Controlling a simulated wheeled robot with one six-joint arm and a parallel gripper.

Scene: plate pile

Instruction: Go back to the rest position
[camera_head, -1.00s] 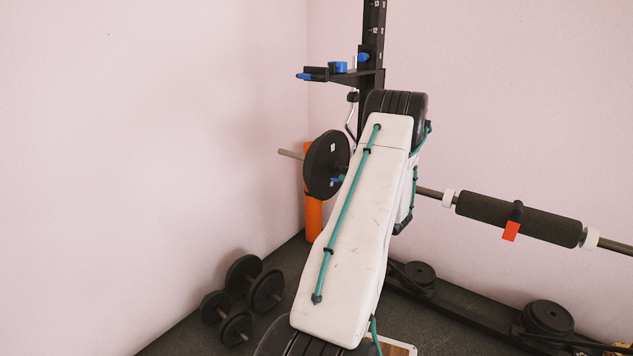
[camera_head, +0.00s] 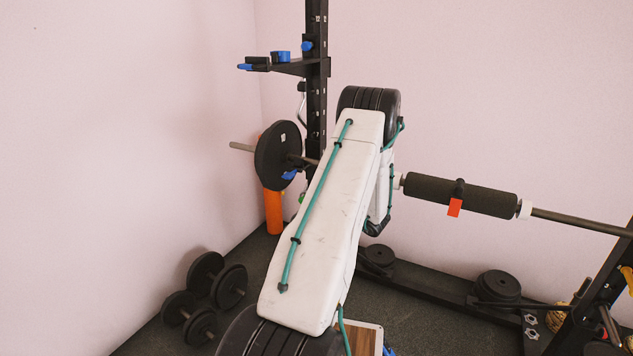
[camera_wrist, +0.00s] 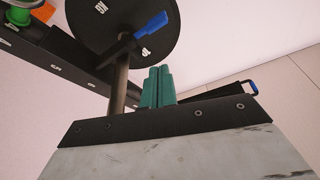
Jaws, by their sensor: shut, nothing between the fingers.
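My gripper's two green fingers (camera_wrist: 158,88) are together and empty in the wrist view. They point toward the black weight plate (camera_wrist: 100,38), with the bar (camera_wrist: 118,90) just left of them. A visible gap to the plate cannot be judged well. In the head view my white arm rises in the middle and hides the gripper. There the plate (camera_head: 270,160) sits on the left end of the barbell (camera_head: 570,219), with a blue clip (camera_head: 289,175) beside it.
A black rack post (camera_head: 317,100) with a shelf (camera_head: 290,66) stands behind my arm. An orange cylinder (camera_head: 273,211) stands in the corner. Dumbbells (camera_head: 206,290) lie at the left wall. A padded sleeve (camera_head: 455,193) is on the bar. Plates (camera_head: 498,287) rest on the low rack beam at right.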

